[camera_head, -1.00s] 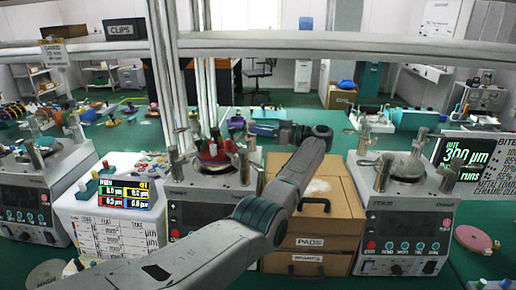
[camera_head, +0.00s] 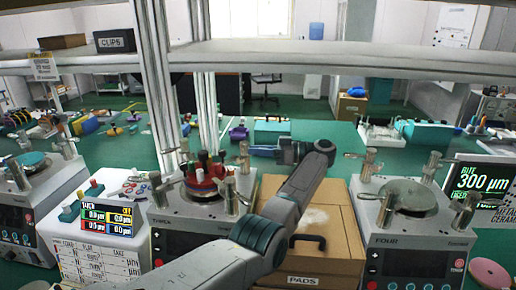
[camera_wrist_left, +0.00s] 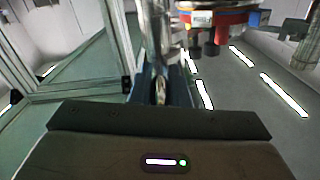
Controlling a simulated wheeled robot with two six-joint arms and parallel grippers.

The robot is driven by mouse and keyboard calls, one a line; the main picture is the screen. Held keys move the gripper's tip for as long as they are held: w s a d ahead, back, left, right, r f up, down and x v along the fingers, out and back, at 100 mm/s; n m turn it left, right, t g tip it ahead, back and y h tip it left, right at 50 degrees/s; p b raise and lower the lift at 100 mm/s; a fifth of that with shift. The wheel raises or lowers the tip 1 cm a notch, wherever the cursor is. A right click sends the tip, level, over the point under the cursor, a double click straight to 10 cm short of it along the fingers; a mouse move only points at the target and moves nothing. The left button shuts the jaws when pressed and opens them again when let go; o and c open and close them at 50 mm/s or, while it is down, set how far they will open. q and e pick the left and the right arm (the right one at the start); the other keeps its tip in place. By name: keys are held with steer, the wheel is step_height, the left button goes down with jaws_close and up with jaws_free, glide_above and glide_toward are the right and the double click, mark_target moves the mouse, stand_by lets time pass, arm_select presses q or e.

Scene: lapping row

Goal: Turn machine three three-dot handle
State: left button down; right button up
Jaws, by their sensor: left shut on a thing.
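Machine three (camera_head: 200,240), labelled THREE, stands left of centre with a round plate of red, blue and dark pieces (camera_head: 207,183) on top. Upright steel handles stand around the plate. My left arm reaches in from the bottom and bends back left. My left gripper (camera_head: 250,150) is shut on the steel handle (camera_head: 243,160) at the plate's right rear. In the left wrist view, the steel handle (camera_wrist_left: 156,35) stands between the dark fingers (camera_wrist_left: 162,85), and the red and blue plate (camera_wrist_left: 222,18) is just beyond. Dots on the handle are too small to read. My right gripper is not in view.
Brown boxes labelled PADS (camera_head: 330,240) stand right of machine three, under my arm. Machine four (camera_head: 410,225) stands further right. A colour readout (camera_head: 108,213) is at left. A shelf (camera_head: 300,58) with uprights crosses behind.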

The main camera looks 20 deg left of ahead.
arm_select(q)
steer(key=shift+a+r, duration=0.1)
steer(key=shift+a, duration=0.15)
